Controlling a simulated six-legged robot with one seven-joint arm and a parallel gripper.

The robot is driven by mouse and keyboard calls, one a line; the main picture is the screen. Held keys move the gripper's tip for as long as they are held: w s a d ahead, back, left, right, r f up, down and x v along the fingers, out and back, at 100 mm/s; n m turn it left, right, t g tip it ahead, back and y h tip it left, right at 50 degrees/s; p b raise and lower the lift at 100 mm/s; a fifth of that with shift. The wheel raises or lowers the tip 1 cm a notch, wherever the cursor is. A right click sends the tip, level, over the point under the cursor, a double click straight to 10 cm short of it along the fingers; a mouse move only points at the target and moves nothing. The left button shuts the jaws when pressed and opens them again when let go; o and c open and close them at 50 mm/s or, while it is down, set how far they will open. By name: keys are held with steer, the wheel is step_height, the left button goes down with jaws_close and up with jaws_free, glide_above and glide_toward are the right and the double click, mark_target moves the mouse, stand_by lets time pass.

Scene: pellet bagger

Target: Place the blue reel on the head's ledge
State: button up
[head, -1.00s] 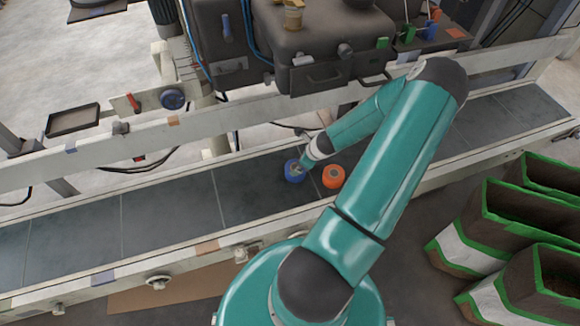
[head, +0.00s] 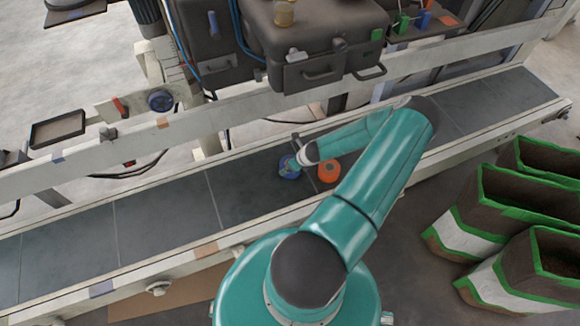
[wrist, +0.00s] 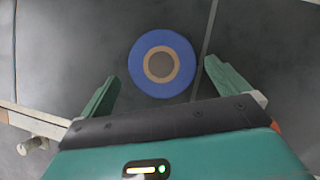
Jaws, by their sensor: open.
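The blue reel (head: 289,172) lies on the dark conveyor belt near the middle of the head view, partly hidden by my gripper (head: 290,164). In the wrist view the blue reel (wrist: 162,64) shows as a blue ring with a tan and dark centre, lying flat. My gripper (wrist: 158,88) is open, its two green fingers spread to either side below the reel in the picture. The reel is not held. I cannot tell for sure which part of the machine is the head's ledge.
An orange reel (head: 329,171) sits on the belt (head: 160,213) just right of the blue one. A rail (head: 240,117) runs behind the belt, with dark machine boxes (head: 318,50) beyond it. Several open sacks (head: 470,232) stand at the right. The belt's left part is clear.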

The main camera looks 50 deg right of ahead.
steer(key=x, duration=0.5)
steer(key=shift+w+d+f, duration=0.2)
steer(key=shift+w, duration=0.05)
steer(key=c, duration=1.1)
steer(key=shift+r, duration=0.1)
steer(key=shift+c, duration=0.2)
steer(key=shift+r, duration=0.55)
step_height(320, 180, up, 3)
steer(key=shift+s+f, duration=0.2)
steer(key=shift+f, duration=0.05)
steer(key=v, duration=0.5)
steer(key=s+v, duration=0.1)
steer(key=v, duration=0.1)
steer(key=shift+s+a+f, duration=0.15)
steer(key=s+a+r, duration=0.1)
steer(key=s+r, duration=0.2)
steer(key=s, duration=0.5)
steer(key=shift+s+a+r, duration=0.3)
steer(key=shift+a+r, duration=0.05)
